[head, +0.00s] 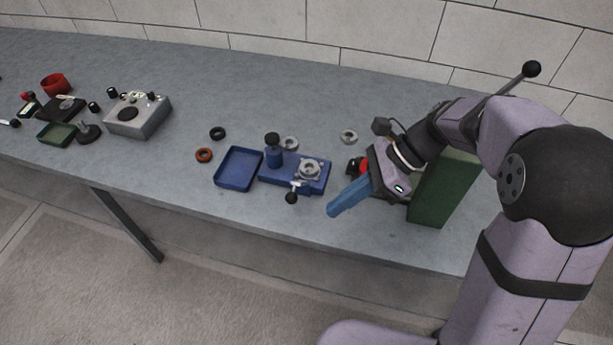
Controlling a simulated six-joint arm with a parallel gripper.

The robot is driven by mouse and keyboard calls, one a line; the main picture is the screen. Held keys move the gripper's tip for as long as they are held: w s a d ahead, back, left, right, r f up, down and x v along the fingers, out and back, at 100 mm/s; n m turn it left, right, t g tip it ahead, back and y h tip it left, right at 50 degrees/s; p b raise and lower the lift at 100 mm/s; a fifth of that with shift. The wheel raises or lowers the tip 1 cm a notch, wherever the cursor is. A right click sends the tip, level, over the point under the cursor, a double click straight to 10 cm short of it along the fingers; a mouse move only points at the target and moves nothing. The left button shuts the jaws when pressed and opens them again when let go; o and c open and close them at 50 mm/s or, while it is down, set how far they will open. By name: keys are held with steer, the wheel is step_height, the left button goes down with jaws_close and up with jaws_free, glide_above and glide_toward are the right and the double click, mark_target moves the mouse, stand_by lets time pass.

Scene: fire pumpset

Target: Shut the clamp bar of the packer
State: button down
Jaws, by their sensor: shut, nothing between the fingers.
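A blue fixture, which looks like the packer (294,184), sits on the table at the middle. It carries a dark blue cylinder (275,158) at its left and a grey metal round part (311,167) at its right. A short bar with a black knob (291,198) sticks out past its front edge; I cannot tell for sure that this is the clamp bar, or how far it is turned. My gripper (333,211) has blue fingers, shut and empty, pointing down and left. It is right of the fixture and apart from it.
A blue tray (238,187) stands left of the fixture. A red and black item (355,166) is beside my gripper. A green block (462,170) stands right, partly hidden by my arm; a black-knobbed lever (531,69) rises behind. A grey box (150,119) is far left.

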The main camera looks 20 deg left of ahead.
steer(key=w+m+p, duration=0.1)
steer(key=w+r+m+y+p, duration=0.1)
steer(key=p, duration=0.1)
steer(key=w+r+m+p, duration=0.1)
steer(key=w+m, duration=0.1)
steer(key=shift+w+a+r, duration=0.1)
steer(key=shift+a+r, duration=0.15)
steer(key=shift+a, duration=0.1)
steer(key=p+x, duration=0.2)
steer(key=x, duration=0.7)
steer(key=shift+s+a, duration=0.35)
steer(key=shift+g+y+p, duration=0.3)
